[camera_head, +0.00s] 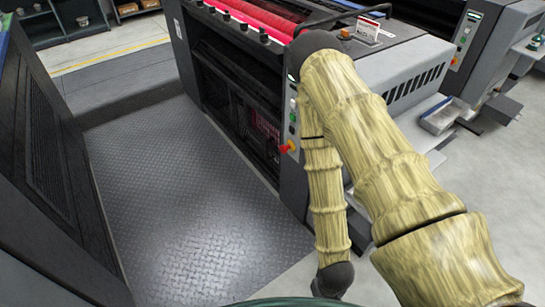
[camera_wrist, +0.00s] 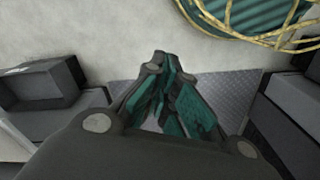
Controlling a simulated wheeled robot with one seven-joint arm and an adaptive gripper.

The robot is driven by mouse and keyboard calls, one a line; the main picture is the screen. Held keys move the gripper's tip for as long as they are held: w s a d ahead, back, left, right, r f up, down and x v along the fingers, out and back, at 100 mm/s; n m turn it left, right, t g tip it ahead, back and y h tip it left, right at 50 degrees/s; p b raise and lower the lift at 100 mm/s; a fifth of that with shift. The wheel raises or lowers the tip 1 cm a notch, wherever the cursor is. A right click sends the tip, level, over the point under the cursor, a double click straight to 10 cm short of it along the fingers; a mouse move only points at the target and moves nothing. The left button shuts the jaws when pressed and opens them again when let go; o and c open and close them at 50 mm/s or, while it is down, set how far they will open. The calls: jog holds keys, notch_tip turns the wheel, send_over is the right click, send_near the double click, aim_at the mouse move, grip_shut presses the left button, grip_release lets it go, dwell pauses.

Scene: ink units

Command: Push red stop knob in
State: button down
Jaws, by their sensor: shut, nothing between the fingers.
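The red stop knob (camera_head: 287,147) is small and shows in the head view on the narrow front panel of the grey machine, just left of my arm. It has a bit of yellow around its base. How far it stands out is too small to tell. My gripper (camera_wrist: 165,62) shows in the wrist view with its dark, teal-padded fingers shut and empty, above the floor. The knob does not show in the wrist view. In the head view my arm folds down in front of the machine's right part, and the gripper cannot be made out there.
The grey machine (camera_head: 400,72) with red rollers (camera_head: 250,18) stands ahead. Small green and dark buttons (camera_head: 292,117) sit above the knob. A dark machine (camera_head: 45,160) stands at the left. The metal floor plate (camera_head: 190,190) between them is clear. A grey tray (camera_head: 440,118) is at the right.

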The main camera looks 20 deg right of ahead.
aim_at(285, 148)
jog(key=w+a+f+n+t+y+b, duration=0.15)
jog(key=w+f+n+t+b, duration=0.3)
jog(key=w+b, duration=0.65)
jog(key=w+a+f+n+t+y+b, duration=0.15)
jog(key=w+f+n+t+b, duration=0.35)
jog(key=w, duration=1.2)
jog(key=w+d+r+n+t+b, duration=0.1)
jog(key=w+r+n+t+b, duration=0.1)
jog(key=w+b, duration=0.3)
jog(key=w+d+r+n+t+b, duration=0.2)
jog(key=w+r+n+t+b, duration=0.1)
jog(key=w, duration=0.7)
jog(key=w+d+r+n+t+h+b, duration=0.1)
jog(key=w+d+r+n+t+b, duration=0.1)
jog(key=w+n+b, duration=0.3)
jog(key=w+r+t+b, duration=0.1)
jog(key=w+b, duration=0.1)
jog(key=b, duration=0.1)
jog(key=shift+w+r, duration=0.2)
jog(key=shift+w, duration=0.05)
jog(key=shift+d+t, duration=0.1)
jog(key=shift+t, duration=0.15)
jog(key=w+d+b, duration=0.2)
jog(key=w+b, duration=0.3)
jog(key=w, duration=0.6)
jog(key=shift+w+d, duration=0.15)
jog(key=shift+d, duration=0.2)
